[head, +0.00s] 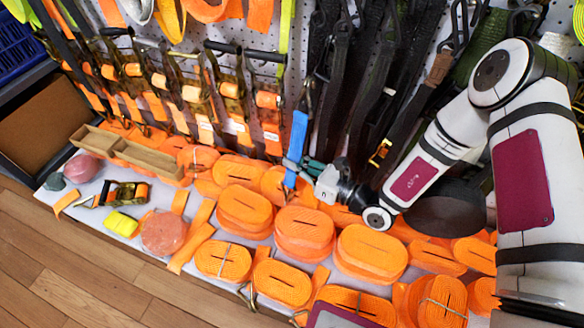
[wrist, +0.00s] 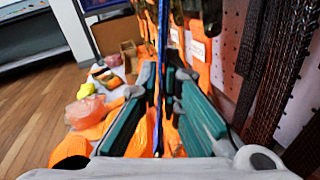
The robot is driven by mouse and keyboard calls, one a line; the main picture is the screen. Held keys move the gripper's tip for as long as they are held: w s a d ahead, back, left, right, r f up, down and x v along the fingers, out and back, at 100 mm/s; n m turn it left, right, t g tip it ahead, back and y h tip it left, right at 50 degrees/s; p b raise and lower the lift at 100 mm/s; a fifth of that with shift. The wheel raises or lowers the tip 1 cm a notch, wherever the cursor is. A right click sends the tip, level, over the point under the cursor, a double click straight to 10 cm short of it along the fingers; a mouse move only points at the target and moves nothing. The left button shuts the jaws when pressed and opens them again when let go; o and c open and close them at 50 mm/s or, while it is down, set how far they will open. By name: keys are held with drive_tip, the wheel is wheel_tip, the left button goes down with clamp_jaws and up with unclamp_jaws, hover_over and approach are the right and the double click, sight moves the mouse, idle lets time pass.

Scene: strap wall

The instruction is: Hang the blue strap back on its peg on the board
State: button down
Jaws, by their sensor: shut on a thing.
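The blue strap (head: 297,135) is a short flat band in the head view. It stands nearly upright, with its lower end below my gripper (head: 292,163). My gripper is shut on the strap, above the orange coils. In the wrist view the strap shows edge-on as a thin blue line (wrist: 162,50) between the green fingers (wrist: 160,85). The white perforated board (head: 263,40) stands behind, largely covered by hanging straps; its holes also show in the wrist view (wrist: 226,75). I cannot tell which peg belongs to the blue strap.
Many orange strap coils (head: 305,230) cover the shelf below. Orange ratchet straps (head: 195,95) hang left of my gripper, and black straps (head: 345,80) hang close on its right. A wooden tray (head: 145,158) and a yellow strap roll (head: 121,223) lie at left.

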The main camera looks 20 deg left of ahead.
drive_tip(key=shift+w, duration=0.5)
drive_tip(key=shift+w+f+b, duration=0.5)
drive_tip(key=shift+w+f, duration=0.1)
drive_tip(key=shift+f, duration=0.05)
drive_tip(key=c, duration=1.7)
unclamp_jaws()
